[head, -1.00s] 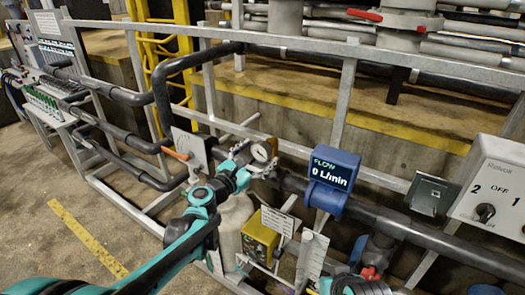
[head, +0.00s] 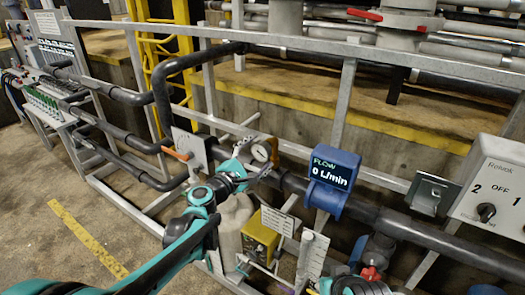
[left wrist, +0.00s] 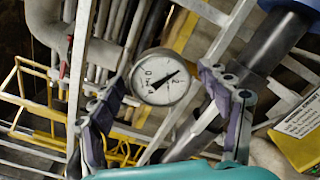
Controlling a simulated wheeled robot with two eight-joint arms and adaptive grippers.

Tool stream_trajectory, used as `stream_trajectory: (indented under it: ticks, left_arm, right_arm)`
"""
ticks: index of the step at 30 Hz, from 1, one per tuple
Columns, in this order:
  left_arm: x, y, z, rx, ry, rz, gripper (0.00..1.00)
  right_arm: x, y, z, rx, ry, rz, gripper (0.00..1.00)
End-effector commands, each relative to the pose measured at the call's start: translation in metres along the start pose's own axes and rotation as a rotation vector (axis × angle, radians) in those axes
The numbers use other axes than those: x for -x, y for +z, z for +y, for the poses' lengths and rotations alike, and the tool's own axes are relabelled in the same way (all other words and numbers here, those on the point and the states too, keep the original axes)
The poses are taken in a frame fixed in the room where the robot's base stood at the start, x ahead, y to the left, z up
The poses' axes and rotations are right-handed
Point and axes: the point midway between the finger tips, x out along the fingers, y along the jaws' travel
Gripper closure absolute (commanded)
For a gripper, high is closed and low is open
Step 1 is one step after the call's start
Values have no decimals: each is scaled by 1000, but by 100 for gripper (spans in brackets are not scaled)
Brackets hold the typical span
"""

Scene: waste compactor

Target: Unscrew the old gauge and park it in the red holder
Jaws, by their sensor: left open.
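The old gauge (head: 261,152) has a round white dial and sits at the grey pipe. In the left wrist view the gauge (left wrist: 161,77) faces the camera, its dark needle pointing to the upper right. My left gripper (head: 256,163) is at the gauge. In the left wrist view its two grey-purple fingers (left wrist: 160,112) are open, one on each side of the dial, with visible gaps between fingers and dial. The gauge's threaded base is hidden. I cannot make out a red holder in either view.
A blue flow meter (head: 332,178) reading 0 L/min sits on the pipe right of the gauge. A yellow box (head: 260,240) is below. A grey switch box (head: 490,195) is at the right. An orange-handled valve (head: 178,155) is left of the gauge. Metal rails cross behind.

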Motion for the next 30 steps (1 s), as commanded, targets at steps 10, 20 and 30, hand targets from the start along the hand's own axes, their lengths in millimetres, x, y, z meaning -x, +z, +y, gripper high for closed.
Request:
stream_trajectory:
  ticks: [10, 20, 30]
  left_arm:
    - [0, 0, 0, -318, 0, 0, 24]
    - [0, 0, 0, -696, 0, 0, 24]
    - [0, 0, 0, -1080, 0, 0, 24]
  right_arm:
    - [-1, 1, 0, 0, 0, 0, 65]
    - [-2, 1, 0, 0, 0, 0, 65]
    - [-3, 2, 0, 0, 0, 0, 65]
